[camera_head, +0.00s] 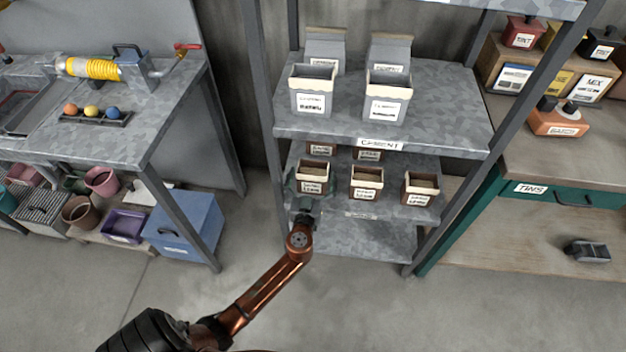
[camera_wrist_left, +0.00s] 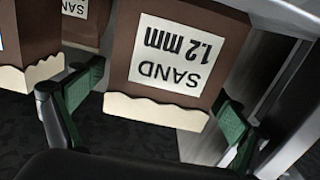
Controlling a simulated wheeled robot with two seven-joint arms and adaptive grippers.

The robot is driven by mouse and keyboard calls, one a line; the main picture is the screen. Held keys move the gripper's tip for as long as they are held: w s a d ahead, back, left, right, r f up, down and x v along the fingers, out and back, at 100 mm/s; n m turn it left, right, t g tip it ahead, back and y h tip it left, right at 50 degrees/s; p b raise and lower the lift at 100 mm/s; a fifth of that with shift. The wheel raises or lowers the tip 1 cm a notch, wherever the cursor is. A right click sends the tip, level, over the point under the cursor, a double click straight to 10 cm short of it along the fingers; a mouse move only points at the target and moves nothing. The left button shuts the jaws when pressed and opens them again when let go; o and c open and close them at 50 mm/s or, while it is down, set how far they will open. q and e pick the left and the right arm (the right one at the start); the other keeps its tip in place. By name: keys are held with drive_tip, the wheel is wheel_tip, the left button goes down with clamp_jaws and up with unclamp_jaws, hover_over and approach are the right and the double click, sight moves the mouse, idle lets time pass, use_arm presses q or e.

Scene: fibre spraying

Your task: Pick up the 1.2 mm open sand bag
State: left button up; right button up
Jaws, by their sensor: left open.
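The 1.2 mm open sand bag (camera_wrist_left: 176,58) is brown with a cream rolled rim and a white label, and it appears upside down in the left wrist view. In the head view it is the leftmost front bag (camera_head: 313,176) on the middle shelf. My left gripper (camera_wrist_left: 158,88) is open, with one green finger on each side of this bag. A gap shows beside the right finger; I cannot tell whether the left finger touches. In the head view the left gripper (camera_head: 308,190) is at the bag's front, partly hidden. My right gripper is not in view.
Two similar open bags, a middle one (camera_head: 366,183) and a right one (camera_head: 420,189), stand along the same shelf (camera_head: 340,206). More bags stand behind. Cement bags (camera_head: 387,95) fill the shelf above. A grey rack post (camera_head: 262,110) rises close to the left of my gripper.

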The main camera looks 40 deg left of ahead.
use_arm(q)
drive_tip(key=shift+w+a, duration=0.15)
drive_tip(key=shift+c, duration=0.5)
drive_tip(key=c, duration=1.7)
drive_tip(key=shift+r, duration=0.1)
drive_tip(key=shift+c, duration=0.6)
drive_tip(key=shift+r, duration=0.15)
